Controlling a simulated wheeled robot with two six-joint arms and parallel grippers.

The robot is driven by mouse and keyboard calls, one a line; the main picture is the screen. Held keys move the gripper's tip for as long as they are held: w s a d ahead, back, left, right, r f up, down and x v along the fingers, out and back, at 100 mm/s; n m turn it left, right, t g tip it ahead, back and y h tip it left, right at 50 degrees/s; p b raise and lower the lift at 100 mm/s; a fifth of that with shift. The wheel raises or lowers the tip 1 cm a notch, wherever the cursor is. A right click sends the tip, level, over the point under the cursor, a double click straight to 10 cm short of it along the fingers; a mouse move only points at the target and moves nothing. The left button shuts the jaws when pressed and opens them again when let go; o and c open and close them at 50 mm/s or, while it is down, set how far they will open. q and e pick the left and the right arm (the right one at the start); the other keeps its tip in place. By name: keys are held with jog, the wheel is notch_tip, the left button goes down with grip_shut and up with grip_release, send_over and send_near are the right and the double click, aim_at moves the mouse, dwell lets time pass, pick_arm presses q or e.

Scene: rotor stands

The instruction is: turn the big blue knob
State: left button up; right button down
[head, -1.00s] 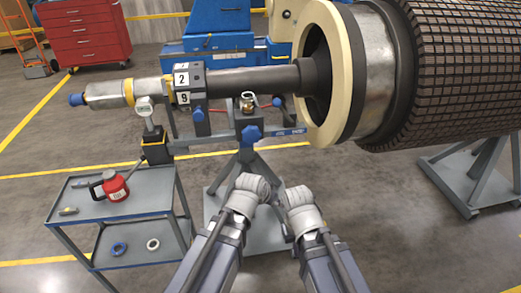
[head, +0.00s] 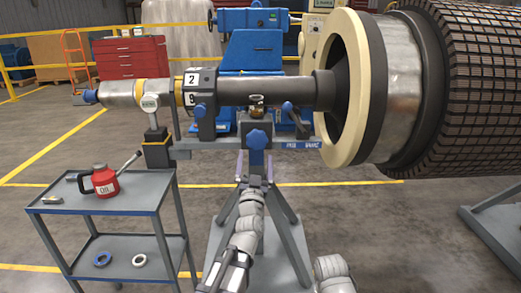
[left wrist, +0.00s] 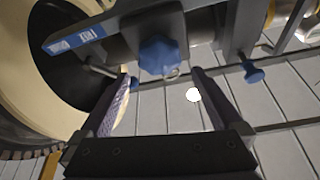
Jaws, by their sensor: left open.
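The big blue knob (head: 257,139), star-shaped, sits on the front of the stand below the shaft. It also shows in the left wrist view (left wrist: 158,55), just beyond my fingertips. My left gripper (head: 256,168) is open just below the knob, with its two fingers pointing up at it. In the left wrist view my left gripper (left wrist: 160,76) has one finger to each side of the knob's lower part, apart from it. Of my right arm only a pale joint shows at the bottom of the head view; its gripper is not seen.
Smaller blue handles (head: 196,112) sit left and right of the knob. A rotor (head: 470,80) on its shaft (head: 260,92) lies above and right. A grey cart (head: 110,202) with a red oil can (head: 104,182) stands at left.

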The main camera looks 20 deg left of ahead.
aim_at(258, 142)
pick_arm(q)
jog(key=shift+p+x, duration=1.5)
jog(key=shift+x, duration=2.45)
jog(key=c, duration=1.1)
jog(key=shift+d+n, duration=0.1)
jog(key=shift+n, duration=0.4)
jog(key=shift+n+y, duration=0.6)
jog(key=shift+n, duration=0.4)
jog(key=n+g+y, duration=0.1)
jog(key=n, duration=0.2)
jog(key=shift+n+y, duration=0.3)
jog(key=shift+y, duration=0.1)
jog(key=shift+n+g+y+p, duration=0.3)
jog(key=shift+n+g+y, duration=0.35)
jog(key=shift+n, duration=0.9)
jog(key=shift+n+g+y+p, duration=0.35)
jog(key=shift+n+y, duration=0.5)
jog(key=shift+n, duration=0.7)
